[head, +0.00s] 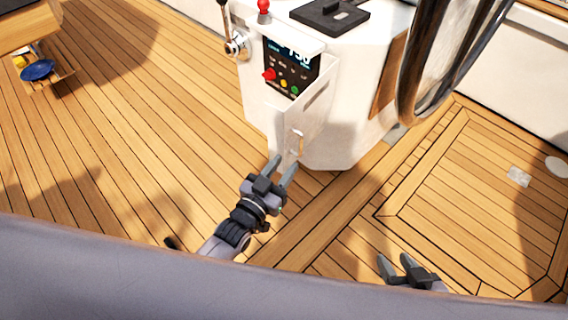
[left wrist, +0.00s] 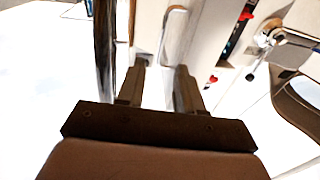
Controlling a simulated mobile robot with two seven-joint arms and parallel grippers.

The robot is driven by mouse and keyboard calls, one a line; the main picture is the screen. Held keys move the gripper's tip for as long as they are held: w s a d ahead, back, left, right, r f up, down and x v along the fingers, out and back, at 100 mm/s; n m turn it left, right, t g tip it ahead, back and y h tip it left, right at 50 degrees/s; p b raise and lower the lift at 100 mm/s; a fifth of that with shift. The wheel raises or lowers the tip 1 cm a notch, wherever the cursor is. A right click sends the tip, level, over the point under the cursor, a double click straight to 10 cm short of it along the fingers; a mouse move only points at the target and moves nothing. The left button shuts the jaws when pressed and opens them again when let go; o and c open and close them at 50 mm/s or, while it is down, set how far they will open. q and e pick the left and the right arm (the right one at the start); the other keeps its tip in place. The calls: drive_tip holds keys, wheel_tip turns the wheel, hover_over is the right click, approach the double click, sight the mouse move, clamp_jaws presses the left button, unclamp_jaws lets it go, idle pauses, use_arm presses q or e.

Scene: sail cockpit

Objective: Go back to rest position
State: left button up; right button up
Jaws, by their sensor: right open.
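My left gripper (head: 283,169) is in the middle of the head view, in front of the white console pedestal (head: 345,120). Its two fingers are spread, with nothing seen between them. In the left wrist view the fingers (left wrist: 160,85) also stand apart, with a pale upright bar behind the gap. My right gripper (head: 394,262) is at the lower right of the head view, low over the wooden deck. Its fingers are apart and empty.
The console carries a control panel (head: 290,70) with coloured buttons and a red-knobbed lever (head: 264,8). A large steering wheel (head: 440,70) stands right of it. A blue round object (head: 37,70) is at the upper left. The deck (head: 130,130) at left is clear.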

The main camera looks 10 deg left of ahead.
idle(0.3)
use_arm(q)
drive_tip(key=s+a+r+n+g+y, duration=0.1)
drive_tip(key=s+a+g+y, duration=0.1)
drive_tip(key=s+a+g, duration=0.45)
drive_tip(key=s+a+r+g+y, duration=0.15)
drive_tip(key=s+a, duration=0.25)
drive_tip(key=s, duration=0.6)
drive_tip(key=s+a+r+n+g+y, duration=0.1)
drive_tip(key=s+a+g+y, duration=0.3)
drive_tip(key=s, duration=0.5)
drive_tip(key=w+d+f+t+h, duration=0.4)
drive_tip(key=w+f+t, duration=0.2)
drive_tip(key=w, duration=0.2)
wheel_tip(320, 180, up, 16)
drive_tip(key=s+a+y+p, duration=0.1)
drive_tip(key=a+p, duration=0.1)
drive_tip(key=p, duration=1.7)
drive_tip(key=shift+s, duration=0.35)
